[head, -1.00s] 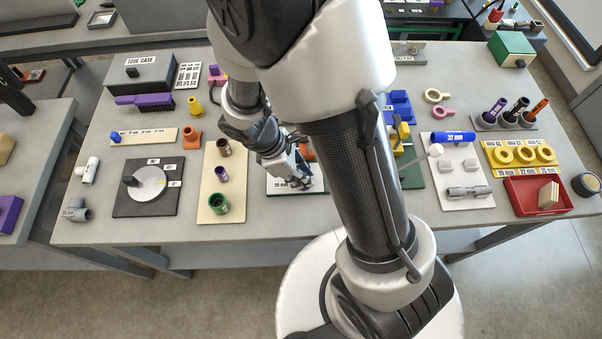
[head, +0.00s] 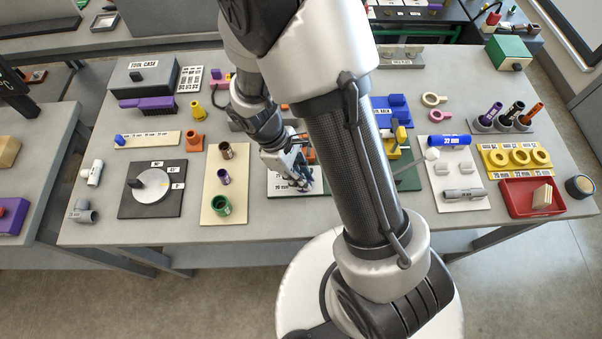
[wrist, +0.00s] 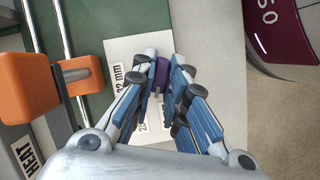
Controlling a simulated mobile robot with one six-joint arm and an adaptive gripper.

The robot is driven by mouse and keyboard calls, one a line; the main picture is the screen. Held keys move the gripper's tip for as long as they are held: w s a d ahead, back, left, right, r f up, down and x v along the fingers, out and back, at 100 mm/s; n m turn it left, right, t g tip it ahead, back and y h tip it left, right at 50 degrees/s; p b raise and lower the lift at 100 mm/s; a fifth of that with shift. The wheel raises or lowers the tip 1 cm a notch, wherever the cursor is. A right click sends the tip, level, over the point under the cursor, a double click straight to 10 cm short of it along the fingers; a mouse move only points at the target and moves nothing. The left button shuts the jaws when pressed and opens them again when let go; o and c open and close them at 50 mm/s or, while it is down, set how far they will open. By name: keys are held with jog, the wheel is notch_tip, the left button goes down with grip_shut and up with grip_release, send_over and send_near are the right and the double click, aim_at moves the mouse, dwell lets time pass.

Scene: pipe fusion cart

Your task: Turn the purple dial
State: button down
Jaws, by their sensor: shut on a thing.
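The purple dial (wrist: 161,73) shows in the wrist view between my fingers, over a white card (wrist: 128,62) with mm labels. My gripper (wrist: 164,65) is shut on the dial, one finger on each side of it. The fingers hide part of the dial and some of the card's print. In the head view my gripper (head: 303,182) is at the labelled white card (head: 282,189) near the table's front edge. The dial cannot be made out clearly there.
A beige board with cups (head: 211,213) lies left of my gripper in the head view.

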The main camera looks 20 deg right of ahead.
jog(key=shift+d+m+g+y+p, duration=0.1)
jog(key=shift+m+g+y+p, duration=0.3)
jog(key=shift+m, duration=0.7)
jog(key=shift+m+g+y+p, duration=0.2)
jog(key=shift+m+p, duration=0.25)
jog(key=shift+m, duration=0.65)
jog(key=c, duration=1.6)
grip_release()
jog(key=shift+w+r, duration=0.1)
jog(key=v, duration=1.1)
jog(key=shift+r, duration=0.4)
jog(key=shift+w, duration=0.15)
